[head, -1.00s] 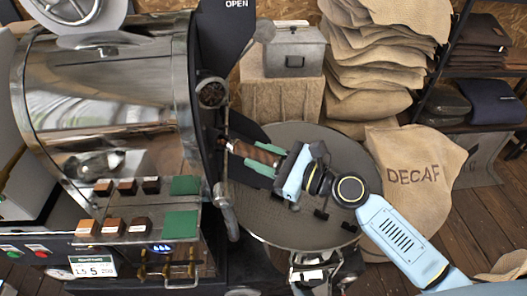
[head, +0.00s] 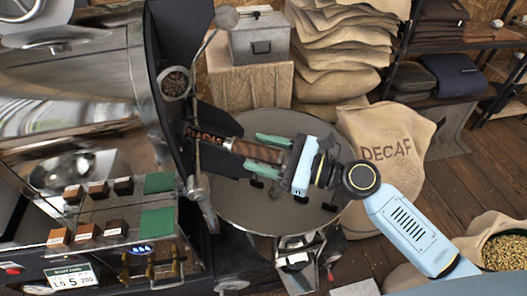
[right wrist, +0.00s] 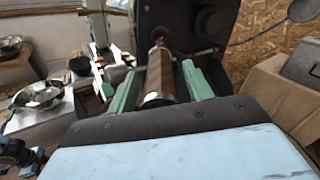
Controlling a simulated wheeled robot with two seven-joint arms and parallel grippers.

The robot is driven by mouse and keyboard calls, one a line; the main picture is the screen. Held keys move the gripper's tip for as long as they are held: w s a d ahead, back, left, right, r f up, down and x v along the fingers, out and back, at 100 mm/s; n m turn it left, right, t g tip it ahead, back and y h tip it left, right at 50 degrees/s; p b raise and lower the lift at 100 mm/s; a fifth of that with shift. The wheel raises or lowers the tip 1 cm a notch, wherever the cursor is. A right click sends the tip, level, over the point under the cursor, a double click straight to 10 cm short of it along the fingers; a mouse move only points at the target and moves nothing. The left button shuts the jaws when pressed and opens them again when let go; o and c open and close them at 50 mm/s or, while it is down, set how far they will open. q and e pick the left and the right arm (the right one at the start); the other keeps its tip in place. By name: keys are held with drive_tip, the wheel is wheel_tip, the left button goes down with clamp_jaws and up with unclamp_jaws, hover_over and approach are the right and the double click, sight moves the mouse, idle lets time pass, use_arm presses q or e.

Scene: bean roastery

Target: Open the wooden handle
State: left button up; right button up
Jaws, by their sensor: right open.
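The wooden handle (head: 257,151) is a brown cylinder sticking out to the right of the roaster's dark front plate. A slotted shaft (head: 206,137) with brown beans in it shows between handle and plate. My right gripper (head: 252,153) is open, its green fingers on either side of the handle. In the right wrist view the handle (right wrist: 161,80) lies lengthwise between the fingers (right wrist: 161,68), with visible gaps beside it. My left gripper is not in view.
The round cooling tray (head: 270,215) lies below the handle. A metal lever (head: 197,120) stands close by the shaft. Wood sample blocks sit on the roaster's ledge at left. A DECAF sack (head: 390,150) and a sack of beans (head: 505,250) are at right.

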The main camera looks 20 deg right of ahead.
drive_tip(key=shift+d, duration=0.1)
drive_tip(key=shift+s+d+f, duration=0.1)
drive_tip(key=shift+s+d, duration=0.1)
drive_tip(key=shift+d, duration=0.05)
drive_tip(key=b+v, duration=0.3)
drive_tip(key=v, duration=0.9)
drive_tip(key=shift+s+d, duration=0.2)
drive_tip(key=shift+d, duration=0.05)
idle(0.4)
